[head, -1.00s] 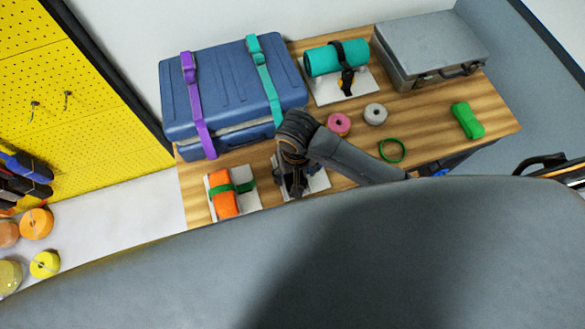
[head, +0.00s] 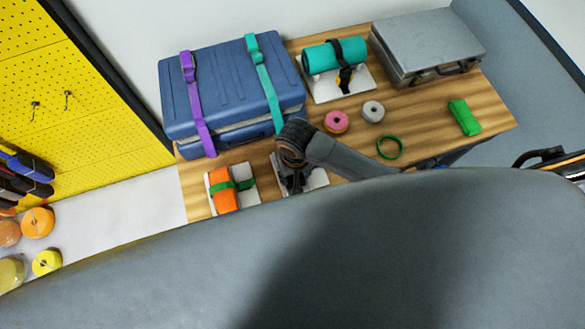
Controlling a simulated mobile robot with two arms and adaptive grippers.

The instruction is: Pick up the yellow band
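I cannot make out a yellow band on the table in the head view. A yellow roll (head: 47,262) lies at the lower left, away from the table, but I cannot tell if it is a band. My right gripper (head: 294,186) points down over a white plate (head: 318,181) at the table's near side. Its fingers are dark and small, and my arm covers part of the plate. I cannot tell whether it is open or holds anything. My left gripper is not in view.
The wooden table (head: 420,110) holds a blue case (head: 225,85) with purple and teal straps, a grey case (head: 425,45), a teal roll (head: 325,58), an orange bundle (head: 223,199), a pink roll (head: 336,121), a grey roll (head: 373,111), a green ring (head: 390,147) and a green bundle (head: 464,117).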

